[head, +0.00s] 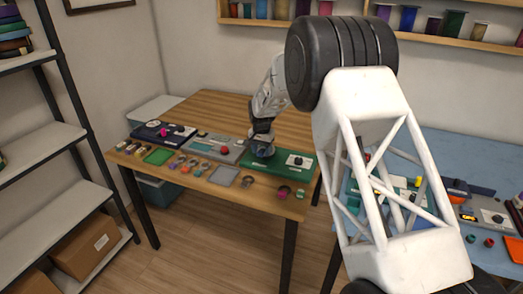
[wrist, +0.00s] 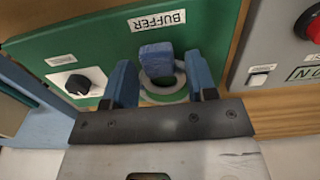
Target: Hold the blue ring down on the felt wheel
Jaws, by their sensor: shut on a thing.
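In the wrist view the blue ring (wrist: 156,57) shows as a small blue block shape, nearly edge-on, between the two fingers of my gripper (wrist: 160,75). My gripper is shut on it. The felt wheel (wrist: 150,84), a pale round rim with a dark middle, is right under the ring on the green board (wrist: 105,46) labelled BUFFER. The ring overlaps the wheel's upper edge in this view; whether they touch is hard to tell. In the head view my gripper (head: 262,147) is low over the left part of the green board (head: 275,163), and its fingertips hide the ring and wheel.
A black knob on a white plate (wrist: 78,84) is on the same board. A grey panel with a red button (head: 225,150) stands beside it. Several small rings (head: 185,165) and a grey square pad (head: 223,176) lie along the wooden table's (head: 225,106) front. A blue table (head: 465,155) stands right.

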